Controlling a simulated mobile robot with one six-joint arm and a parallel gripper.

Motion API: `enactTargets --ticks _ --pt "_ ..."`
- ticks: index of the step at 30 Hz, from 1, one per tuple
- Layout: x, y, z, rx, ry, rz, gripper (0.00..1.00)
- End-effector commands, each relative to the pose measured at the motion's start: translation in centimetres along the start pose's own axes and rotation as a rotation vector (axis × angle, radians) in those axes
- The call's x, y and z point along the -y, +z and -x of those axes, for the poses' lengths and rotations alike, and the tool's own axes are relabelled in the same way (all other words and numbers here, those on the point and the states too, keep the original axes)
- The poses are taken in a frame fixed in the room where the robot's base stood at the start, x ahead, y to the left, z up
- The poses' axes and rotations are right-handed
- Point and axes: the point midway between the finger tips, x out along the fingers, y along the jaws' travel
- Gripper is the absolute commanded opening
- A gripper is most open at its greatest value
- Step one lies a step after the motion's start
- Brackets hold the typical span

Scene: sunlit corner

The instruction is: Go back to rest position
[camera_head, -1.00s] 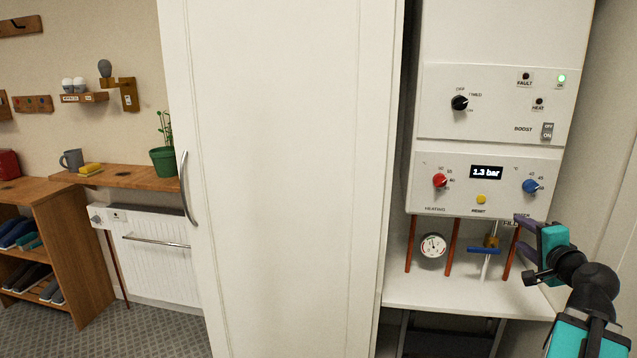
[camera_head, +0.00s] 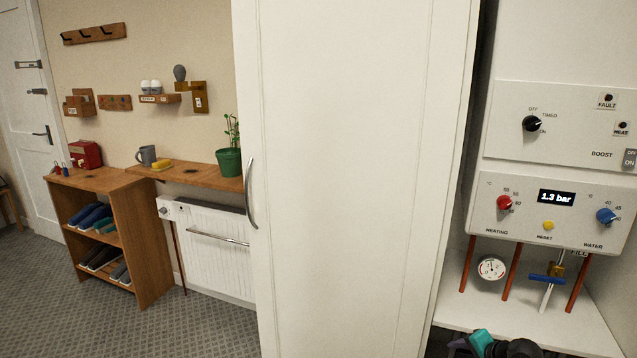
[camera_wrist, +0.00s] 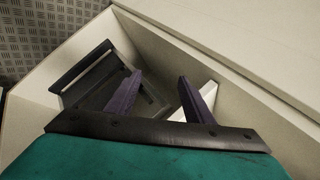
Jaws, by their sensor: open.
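My gripper shows in the wrist view (camera_wrist: 158,97) with its two dark purple fingers spread apart and nothing between them. The wrist view looks down into a pale-walled space with a dark framed object (camera_wrist: 95,80) in it. In the head view only part of my arm shows at the bottom right, below the white shelf under the boiler; the fingertips are not clearly visible there.
The boiler panel (camera_head: 560,210) reads 1.3 bar, with a gauge (camera_head: 491,268) and blue-handled valve (camera_head: 546,279) below. A tall white door (camera_head: 345,180) stands left of it. A radiator (camera_head: 212,262) and wooden shoe rack (camera_head: 152,235) stand further left, beside open carpet (camera_head: 205,325).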

Motion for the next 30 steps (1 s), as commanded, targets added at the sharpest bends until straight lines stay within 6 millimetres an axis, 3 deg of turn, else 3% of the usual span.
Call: enactTargets --ticks 1,6,15,23,30 --pt "-0.5 1.9 -1.1 0.038 0.027 0.024 0.47" --pt "-2.7 7.5 -4.1 0.147 0.111 0.106 0.47" --pt "-7.4 17.3 -7.5 0.34 0.258 0.262 0.47" --pt "-12.2 25.4 -8.4 0.509 0.383 0.408 0.47" --pt "-17.1 32.0 -7.8 0.662 0.498 0.551 0.47"
